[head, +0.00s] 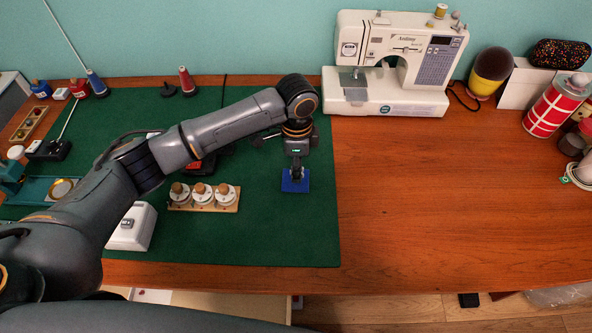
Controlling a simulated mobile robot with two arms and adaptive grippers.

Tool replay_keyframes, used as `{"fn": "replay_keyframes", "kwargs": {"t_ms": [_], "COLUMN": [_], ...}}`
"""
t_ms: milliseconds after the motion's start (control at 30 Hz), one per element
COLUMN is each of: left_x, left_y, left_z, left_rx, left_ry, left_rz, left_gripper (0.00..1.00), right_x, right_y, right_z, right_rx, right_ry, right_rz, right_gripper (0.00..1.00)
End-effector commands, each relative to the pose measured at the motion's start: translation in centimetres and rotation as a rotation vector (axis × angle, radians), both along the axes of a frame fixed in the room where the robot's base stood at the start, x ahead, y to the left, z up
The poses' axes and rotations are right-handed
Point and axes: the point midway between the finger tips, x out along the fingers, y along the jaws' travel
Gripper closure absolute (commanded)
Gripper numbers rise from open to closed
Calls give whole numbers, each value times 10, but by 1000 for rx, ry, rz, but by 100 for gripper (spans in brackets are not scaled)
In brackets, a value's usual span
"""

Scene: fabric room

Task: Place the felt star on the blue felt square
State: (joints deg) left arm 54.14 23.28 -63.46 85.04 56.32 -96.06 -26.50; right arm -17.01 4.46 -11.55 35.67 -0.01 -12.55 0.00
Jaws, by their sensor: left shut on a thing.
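The blue felt square (301,186) lies flat on the green mat, near the mat's right edge. My left gripper (295,174) points down right over the square and covers part of it. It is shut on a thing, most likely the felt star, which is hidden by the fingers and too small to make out. I cannot tell whether the fingertips touch the square. My right gripper is not in view.
The green mat (270,235) covers the table's left part. A wooden holder with round pieces (203,197) and a white box (132,227) lie left of the square. A sewing machine (395,60) stands behind. The wooden tabletop (440,200) at right is clear.

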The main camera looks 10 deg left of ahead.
Motion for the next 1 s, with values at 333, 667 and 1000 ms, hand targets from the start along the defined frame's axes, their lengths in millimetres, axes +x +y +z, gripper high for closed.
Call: {"fn": "replay_keyframes", "kwargs": {"t_ms": [333,667,1000], "left_x": [-1,-1,-1], "left_y": [1,1,1], "left_z": [-22,-25,-18], "left_rx": [2,2,1], "left_ry": [1,1,0], "left_rz": [-1,-1,0], "left_gripper": [75,43,43], "right_x": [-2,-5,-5], "right_y": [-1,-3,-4], "right_z": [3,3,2], "right_rx": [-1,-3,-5], "right_ry": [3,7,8], "right_rz": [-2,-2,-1], "right_gripper": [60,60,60]}}
